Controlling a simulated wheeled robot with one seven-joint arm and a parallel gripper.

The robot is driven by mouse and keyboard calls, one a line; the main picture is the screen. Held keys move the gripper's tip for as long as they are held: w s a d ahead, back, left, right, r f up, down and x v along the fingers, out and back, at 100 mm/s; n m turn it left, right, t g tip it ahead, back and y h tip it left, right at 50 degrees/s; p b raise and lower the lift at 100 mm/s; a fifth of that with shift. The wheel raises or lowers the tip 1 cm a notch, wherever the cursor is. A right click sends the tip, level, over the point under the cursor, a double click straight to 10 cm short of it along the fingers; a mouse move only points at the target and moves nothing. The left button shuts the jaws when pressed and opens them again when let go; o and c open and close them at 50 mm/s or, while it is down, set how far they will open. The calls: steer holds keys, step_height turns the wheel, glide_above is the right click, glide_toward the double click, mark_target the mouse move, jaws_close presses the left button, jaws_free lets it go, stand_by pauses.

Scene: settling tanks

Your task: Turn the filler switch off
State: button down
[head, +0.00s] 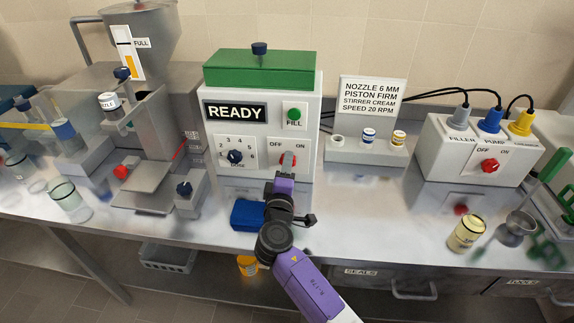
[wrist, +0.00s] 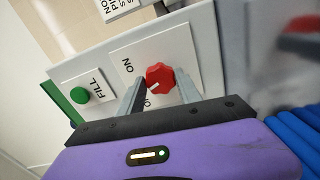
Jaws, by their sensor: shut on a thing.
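The filler's red switch knob (head: 288,158) sits on the front of the white machine with a green lid, below OFF and ON labels. My gripper (head: 286,174) reaches it from the front. In the wrist view the two fingers of my gripper (wrist: 160,90) are on either side of the red knob (wrist: 160,74), shut on it. The knob's white mark points down-left in that view, towards the lower label, which a finger partly hides. The ON label (wrist: 127,66) is clear. The machine's sign (head: 235,111) reads READY.
A green FILL button (head: 294,114) and a dark dose dial (head: 235,156) share the panel. A blue block (head: 247,214) lies beside my arm. Another red OFF/ON knob (head: 490,165) is on the socket box at right.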

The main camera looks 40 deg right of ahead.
steer(key=shift+a+n+p, duration=0.1)
steer(key=shift+n+p, duration=0.35)
steer(key=shift+n, duration=1.15)
steer(key=c, duration=0.8)
jaws_free()
steer(key=b+v, duration=0.1)
steer(key=v, duration=0.6)
steer(key=shift+s+a, duration=0.25)
steer(key=shift+a, duration=0.05)
